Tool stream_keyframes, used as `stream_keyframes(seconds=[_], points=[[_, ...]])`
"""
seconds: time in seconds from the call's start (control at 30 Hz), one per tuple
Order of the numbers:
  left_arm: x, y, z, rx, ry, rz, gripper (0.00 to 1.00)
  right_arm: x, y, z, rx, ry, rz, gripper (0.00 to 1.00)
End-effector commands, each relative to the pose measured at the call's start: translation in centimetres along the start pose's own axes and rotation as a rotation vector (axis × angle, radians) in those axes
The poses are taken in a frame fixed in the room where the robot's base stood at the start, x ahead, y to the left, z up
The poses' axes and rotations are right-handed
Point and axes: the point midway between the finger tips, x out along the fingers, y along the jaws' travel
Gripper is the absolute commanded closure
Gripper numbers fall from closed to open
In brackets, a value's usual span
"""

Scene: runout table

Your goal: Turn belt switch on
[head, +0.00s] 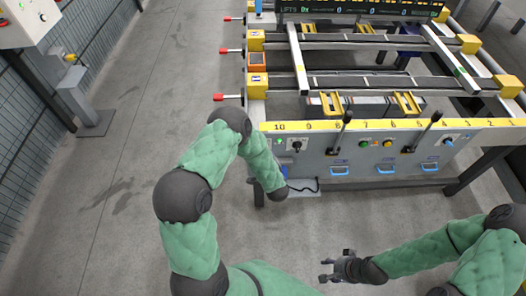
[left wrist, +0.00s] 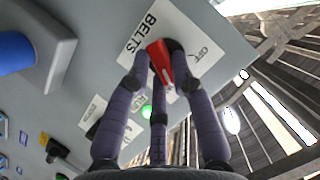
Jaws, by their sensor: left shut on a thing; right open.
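The belt switch (left wrist: 160,62) is a red handle on a grey panel face, beside a white plate reading BELTS, with what looks like OFF near it. In the left wrist view my left gripper (left wrist: 157,78) has its dark fingers closed around the red handle. In the head view my left arm reaches to the left end of the control panel (head: 345,168), and its fingers and the switch are hidden there. My right gripper (head: 338,268) is open and empty, low over the floor in front of the panel.
The panel front carries two black levers (head: 347,118) (head: 436,117), coloured buttons (head: 387,144) and blue handles (head: 340,171). Red-tipped rods (head: 222,97) stick out at the table's left side. In the left wrist view a green light (left wrist: 147,110) glows near the switch.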

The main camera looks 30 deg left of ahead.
Motion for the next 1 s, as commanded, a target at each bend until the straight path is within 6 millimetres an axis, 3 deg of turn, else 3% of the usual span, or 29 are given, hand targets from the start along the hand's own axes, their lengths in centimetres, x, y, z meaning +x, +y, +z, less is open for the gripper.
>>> stream_keyframes(seconds=[0.4, 1.0], points=[[0.11, 0.32, 0.06, 0.252, 0.003, -0.105, 1.0, -0.24, -0.09, 0.01, 0.0, 0.0, 0.0, 0.52], [0.15, 0.35, 0.08, 0.325, 0.004, -0.135, 1.0, -0.26, -0.09, 0.01, 0.0, 0.0, 0.0, 0.52]])
